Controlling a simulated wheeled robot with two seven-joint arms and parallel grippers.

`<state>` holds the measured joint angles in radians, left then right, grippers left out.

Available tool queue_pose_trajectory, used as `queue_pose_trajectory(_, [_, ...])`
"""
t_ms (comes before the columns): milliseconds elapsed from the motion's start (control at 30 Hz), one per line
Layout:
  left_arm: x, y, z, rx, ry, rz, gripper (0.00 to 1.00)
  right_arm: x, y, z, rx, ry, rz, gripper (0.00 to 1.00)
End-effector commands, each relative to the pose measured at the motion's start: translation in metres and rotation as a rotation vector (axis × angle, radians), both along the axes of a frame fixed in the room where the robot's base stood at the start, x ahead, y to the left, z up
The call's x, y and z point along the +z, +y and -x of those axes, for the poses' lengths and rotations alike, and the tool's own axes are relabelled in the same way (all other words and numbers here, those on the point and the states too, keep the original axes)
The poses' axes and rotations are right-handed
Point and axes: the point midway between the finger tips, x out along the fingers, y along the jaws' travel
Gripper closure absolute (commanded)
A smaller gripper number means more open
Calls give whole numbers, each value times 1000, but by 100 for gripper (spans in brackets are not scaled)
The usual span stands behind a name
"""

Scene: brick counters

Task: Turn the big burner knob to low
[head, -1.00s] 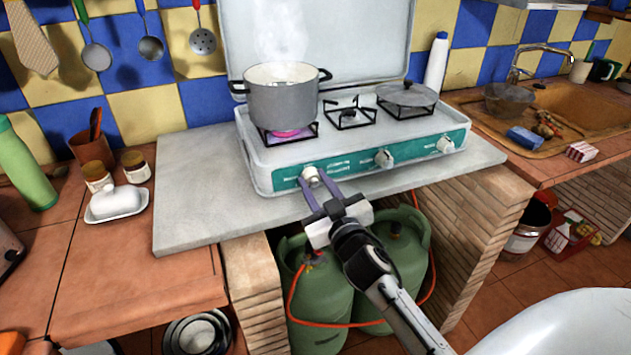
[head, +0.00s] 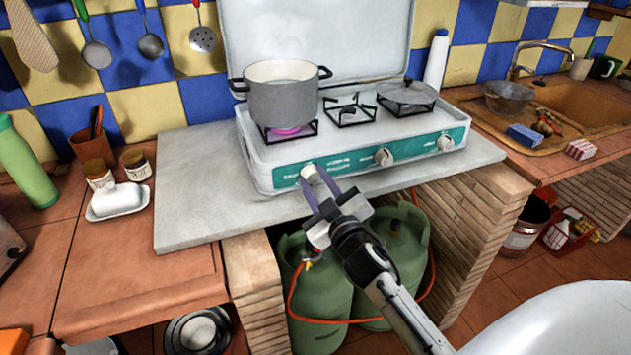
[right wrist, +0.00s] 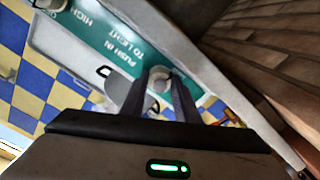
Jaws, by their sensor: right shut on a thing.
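The white stove (head: 350,165) has a teal front panel with several knobs in a row. The leftmost knob (head: 309,172) is below the large grey pot (head: 284,100), and a pinkish glow shows at the burner under the pot. My right gripper (head: 315,181) is shut on that knob, one finger on each side of it. In the right wrist view the knob (right wrist: 160,75) sits between the two dark fingers, beside the panel's "push in to light" lettering. The fingers partly hide the knob, so its exact setting cannot be read. My left gripper is out of view.
The middle knob (head: 384,157) and right knob (head: 445,142) are clear of my gripper. A lidded pan (head: 407,93) sits on the right burner. Green gas bottles (head: 317,315) with an orange hose stand below the grey slab (head: 200,190). A white butter dish (head: 119,201) is at left.

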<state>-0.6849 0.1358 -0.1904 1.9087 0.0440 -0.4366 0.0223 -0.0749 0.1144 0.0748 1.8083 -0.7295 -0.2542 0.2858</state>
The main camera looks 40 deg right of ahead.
Motion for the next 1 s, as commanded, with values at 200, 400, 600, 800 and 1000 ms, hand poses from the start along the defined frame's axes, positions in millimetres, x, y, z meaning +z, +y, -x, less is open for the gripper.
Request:
queue_pose_trajectory(200, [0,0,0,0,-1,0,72,0,0,0,1,-1,-1,53])
queue_pose_trajectory(400, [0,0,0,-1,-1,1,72,0,0,0,1,-1,-1,53])
queue_pose_trajectory(600, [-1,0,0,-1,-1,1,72,-1,2,8,0,1,-2,53])
queue_pose_trajectory(800, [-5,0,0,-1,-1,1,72,-3,11,44,-1,2,-4,53])
queue_pose_trajectory(1000, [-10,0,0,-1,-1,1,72,-2,19,80,0,1,-3,53])
